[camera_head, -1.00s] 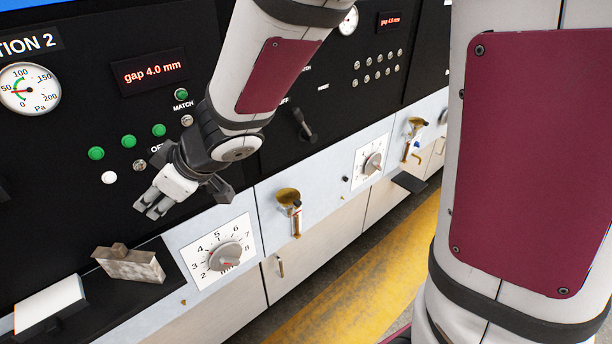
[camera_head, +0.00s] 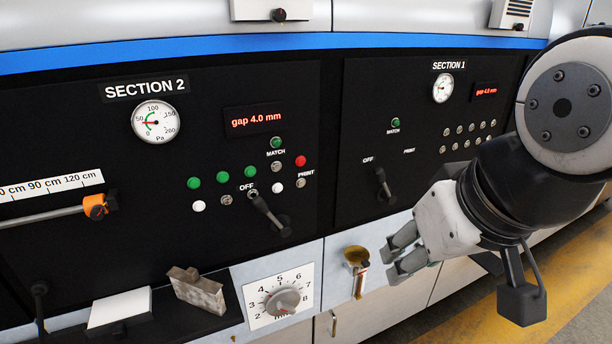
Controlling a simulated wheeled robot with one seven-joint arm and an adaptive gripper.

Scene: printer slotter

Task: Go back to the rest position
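My gripper (camera_head: 398,260) is at the right of the head view, in front of the lower part of the Section 1 panel (camera_head: 420,180). Its two grey fingers point left and are parted, with a gap between them and nothing held. It appears apart from the panel. The brass fitting (camera_head: 356,258) on the pale ledge is just left of the fingertips. My wrist and arm fill the right side of the picture.
The Section 2 panel (camera_head: 90,125) carries a gauge, a "gap 4.0 mm" display (camera_head: 256,121), buttons and a black lever (camera_head: 268,214). Below are a dial (camera_head: 282,300), a metal block (camera_head: 198,289) and a white block (camera_head: 119,308). Yellow floor (camera_head: 560,290) shows at right.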

